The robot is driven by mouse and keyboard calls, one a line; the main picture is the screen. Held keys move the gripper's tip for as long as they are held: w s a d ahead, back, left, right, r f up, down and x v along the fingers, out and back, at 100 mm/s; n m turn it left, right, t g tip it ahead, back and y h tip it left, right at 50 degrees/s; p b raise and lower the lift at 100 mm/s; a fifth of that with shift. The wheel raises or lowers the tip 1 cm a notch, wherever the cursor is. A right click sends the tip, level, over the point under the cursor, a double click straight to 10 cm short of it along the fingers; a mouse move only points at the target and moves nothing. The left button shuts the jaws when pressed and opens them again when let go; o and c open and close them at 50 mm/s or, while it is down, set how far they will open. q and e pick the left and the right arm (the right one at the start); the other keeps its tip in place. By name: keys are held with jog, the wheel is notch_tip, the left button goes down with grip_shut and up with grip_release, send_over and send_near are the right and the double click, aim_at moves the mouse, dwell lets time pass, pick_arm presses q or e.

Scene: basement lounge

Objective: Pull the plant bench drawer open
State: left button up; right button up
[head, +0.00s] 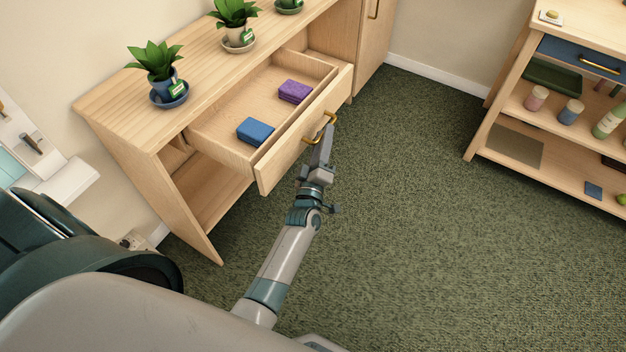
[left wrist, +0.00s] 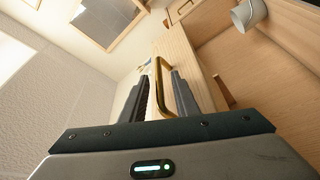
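The plant bench (head: 122,95) is pale wood and stands against the wall at upper left in the head view. Its drawer (head: 215,133) stands well out from the bench, with its inside showing. A blue block (head: 255,131) and a purple block (head: 295,91) lie in it. A brass handle (head: 321,127) is on the drawer front. My left gripper (head: 326,135) is at this handle. In the left wrist view, the handle bar (left wrist: 158,88) is between the spread fingers (left wrist: 161,80), with a gap visible. My right gripper is not in view.
Potted plants (head: 157,62) stand on saucers on the bench top. A shelf unit (head: 490,120) with jars and a blue drawer stands at right. The green carpet (head: 420,220) between is clear. A small metal bucket (left wrist: 248,14) shows in the left wrist view.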

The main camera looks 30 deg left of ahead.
pick_arm(q)
jog(key=b+v, duration=0.1)
jog(key=v, duration=1.4)
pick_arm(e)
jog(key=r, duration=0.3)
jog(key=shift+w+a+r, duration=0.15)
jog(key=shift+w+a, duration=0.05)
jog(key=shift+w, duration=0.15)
pick_arm(q)
jog(key=shift+s, duration=0.1)
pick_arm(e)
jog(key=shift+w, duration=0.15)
